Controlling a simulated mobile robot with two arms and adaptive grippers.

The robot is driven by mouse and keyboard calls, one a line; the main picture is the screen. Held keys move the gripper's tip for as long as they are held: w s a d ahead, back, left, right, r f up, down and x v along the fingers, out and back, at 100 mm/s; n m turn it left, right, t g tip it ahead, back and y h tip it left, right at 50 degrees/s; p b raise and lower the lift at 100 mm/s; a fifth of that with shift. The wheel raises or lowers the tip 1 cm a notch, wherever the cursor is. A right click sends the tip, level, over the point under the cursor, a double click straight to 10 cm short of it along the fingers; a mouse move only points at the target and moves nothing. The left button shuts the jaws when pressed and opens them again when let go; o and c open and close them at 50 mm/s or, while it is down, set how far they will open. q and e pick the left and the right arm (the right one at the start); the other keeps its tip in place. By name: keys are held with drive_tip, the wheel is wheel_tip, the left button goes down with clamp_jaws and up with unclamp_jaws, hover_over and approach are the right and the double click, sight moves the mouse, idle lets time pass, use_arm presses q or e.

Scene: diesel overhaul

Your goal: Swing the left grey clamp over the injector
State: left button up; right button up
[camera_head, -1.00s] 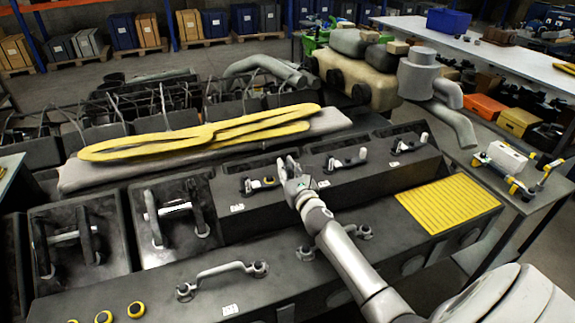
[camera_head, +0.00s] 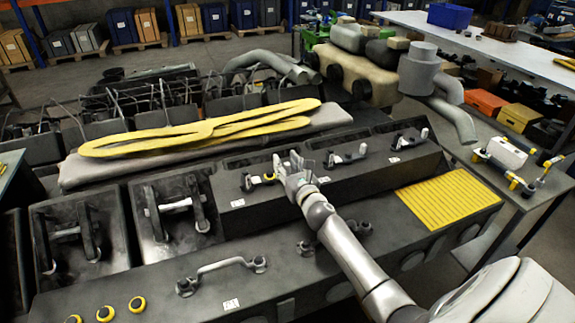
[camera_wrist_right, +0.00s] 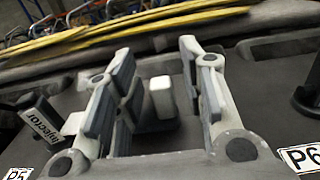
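The left clamp station (camera_head: 247,182) shows in the head view on the engine's black block, just left of my right gripper, with a yellow part beside it. My right gripper (camera_head: 295,162) is low over the block, between the left and middle stations. In the wrist view its fingers (camera_wrist_right: 158,95) are apart, with a pale grey upright piece on a dark base, perhaps the clamp's end (camera_wrist_right: 162,97), between them; I see no clear contact. My left gripper is not in view.
Two more grey clamps, the middle (camera_head: 345,156) and the right (camera_head: 410,138), stand along the block. Labels P5 (camera_wrist_right: 18,173) and P6 (camera_wrist_right: 300,158) flank the gripper. A yellow gasket (camera_head: 150,145) lies behind. A yellow ribbed mat (camera_head: 447,203) lies right.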

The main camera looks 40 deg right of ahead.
drive_tip(key=v, duration=1.2)
idle(0.4)
